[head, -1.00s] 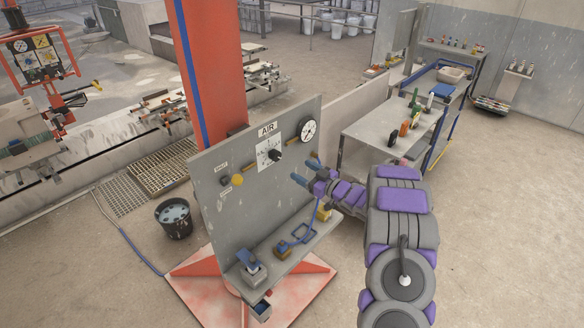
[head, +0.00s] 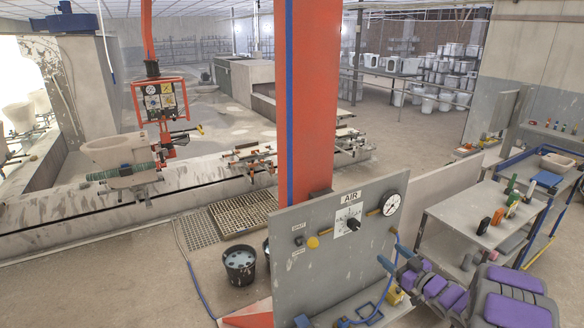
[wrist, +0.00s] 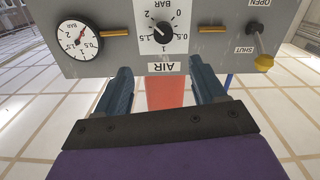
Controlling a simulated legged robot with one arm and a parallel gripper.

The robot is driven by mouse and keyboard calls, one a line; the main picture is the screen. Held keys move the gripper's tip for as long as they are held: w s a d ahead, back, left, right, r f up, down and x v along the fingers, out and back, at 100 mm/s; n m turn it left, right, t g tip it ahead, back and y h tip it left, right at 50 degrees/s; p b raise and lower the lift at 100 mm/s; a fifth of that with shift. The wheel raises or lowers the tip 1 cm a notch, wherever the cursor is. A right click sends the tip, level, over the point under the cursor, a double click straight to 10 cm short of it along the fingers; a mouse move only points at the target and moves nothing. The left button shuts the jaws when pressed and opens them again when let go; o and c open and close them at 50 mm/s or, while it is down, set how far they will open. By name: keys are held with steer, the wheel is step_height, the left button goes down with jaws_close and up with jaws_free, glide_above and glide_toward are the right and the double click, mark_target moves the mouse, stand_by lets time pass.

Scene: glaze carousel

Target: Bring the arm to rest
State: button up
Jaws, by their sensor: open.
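My gripper (head: 396,258) is open and empty in front of the grey air panel (head: 300,265), below its round gauge. In the wrist view my gripper (wrist: 161,72) has its two blue fingers apart, with nothing between them. The panel shows upside down there. Its black regulator knob (wrist: 162,32) sits on a white scale above the AIR label. The round gauge (wrist: 78,43) is left and the yellow valve knob (wrist: 264,62) right, by the OPEN and SHUT labels. The fingers seem apart from the panel, but the exact gap cannot be told.
A red column (head: 309,100) stands behind the panel. A grey bench (head: 475,215) with several coloured tools is at right. A dark bucket (head: 239,264) stands on the floor left of the panel. The carousel track (head: 60,210) runs behind. Floor at lower left is clear.

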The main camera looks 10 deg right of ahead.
steer(key=s+a+f+m+g+h+b, duration=0.2)
steer(key=s+a+g+b, duration=0.4)
steer(key=s, duration=0.9)
steer(key=s+a+f+m+g+h+b, duration=0.1)
steer(key=s+a+g+b, duration=0.5)
steer(key=s+a, duration=0.7)
steer(key=s+a+f+m+g+h+b, duration=0.2)
steer(key=s+a+f+g+b, duration=0.3)
steer(key=s+a, duration=0.5)
steer(key=s+g+b, duration=0.1)
steer(key=s+b, duration=0.1)
steer(key=s, duration=0.6)
steer(key=shift+s+a+m+g+h, duration=0.15)
steer(key=shift+a+m+g+h, duration=0.15)
steer(key=shift+h, duration=0.1)
